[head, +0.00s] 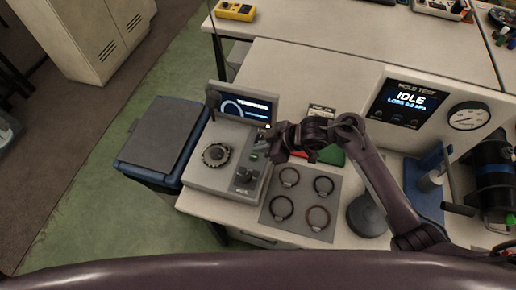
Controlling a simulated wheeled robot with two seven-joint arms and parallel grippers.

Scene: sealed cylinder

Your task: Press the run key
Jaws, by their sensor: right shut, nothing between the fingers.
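A grey console (205,178) stands on the left end of the bench, with a lit tilted screen (243,107) at its back. A round dial (216,155) is on its left side, and small dark controls (243,176) are on its right side. My right gripper (262,147) is shut and empty over the console's right side, close to a small greenish key (254,156). I cannot tell whether the fingertips touch it, or read its label. My left gripper is not in view.
Several dark rings lie on a grey mat (304,204) right of the console. Behind my right arm stands a panel (372,115) reading "IDLE" with a gauge (468,116). A blue press-like stand (426,190) is at right. A blue bin (160,142) stands left of the bench.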

